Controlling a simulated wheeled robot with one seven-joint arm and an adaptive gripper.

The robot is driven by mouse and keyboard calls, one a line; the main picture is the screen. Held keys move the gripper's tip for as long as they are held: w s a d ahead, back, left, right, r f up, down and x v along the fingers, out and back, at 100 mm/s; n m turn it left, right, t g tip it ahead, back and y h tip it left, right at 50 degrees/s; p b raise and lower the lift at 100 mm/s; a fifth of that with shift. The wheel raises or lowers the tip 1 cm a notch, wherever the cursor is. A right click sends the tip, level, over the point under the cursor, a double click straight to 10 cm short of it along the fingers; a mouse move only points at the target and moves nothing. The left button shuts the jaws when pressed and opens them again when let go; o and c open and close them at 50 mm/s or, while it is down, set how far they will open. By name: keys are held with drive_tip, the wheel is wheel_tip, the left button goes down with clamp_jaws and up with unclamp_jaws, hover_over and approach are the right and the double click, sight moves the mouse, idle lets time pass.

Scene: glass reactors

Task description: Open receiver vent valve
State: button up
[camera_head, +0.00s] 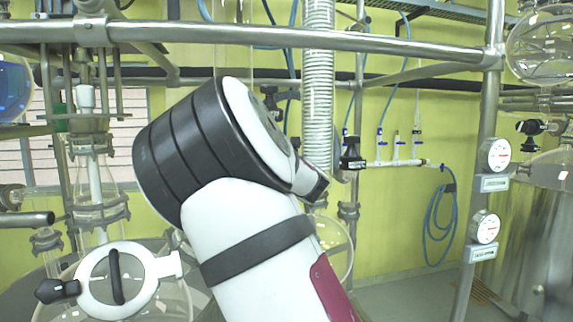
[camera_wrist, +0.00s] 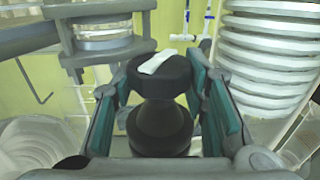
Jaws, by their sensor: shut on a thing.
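In the wrist view a black valve knob (camera_wrist: 160,80) with a white pointer mark on top sits between the two teal-padded fingers of my gripper (camera_wrist: 160,95). The fingers are shut on the knob, one on each side. The white mark lies slanted, its right end farther from me. A wider black body shows below the knob's neck. In the head view my white and black arm covers the middle, and my gripper and the held knob cannot be made out behind it.
In the head view a metal rail (camera_head: 250,37) crosses above my arm. Gauges (camera_head: 496,153) hang on a post at right.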

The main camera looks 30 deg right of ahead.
drive_tip(key=n+y, duration=0.2)
drive_tip(key=y, duration=0.1)
drive_tip(key=n+y, duration=0.2)
drive_tip(key=y, duration=0.1)
drive_tip(key=shift+d+r+t, duration=0.1)
drive_tip(key=shift+d+t, duration=0.1)
drive_tip(key=shift+t, duration=0.2)
drive_tip(key=shift+a+n+y, duration=0.15)
drive_tip(key=shift+n+y, duration=0.65)
drive_tip(key=shift+y, duration=0.6)
drive_tip(key=shift+r, duration=0.1)
drive_tip(key=o, duration=1.2)
drive_tip(key=shift+f, duration=0.25)
drive_tip(key=shift+m+h, duration=0.3)
drive_tip(key=shift+h, duration=0.2)
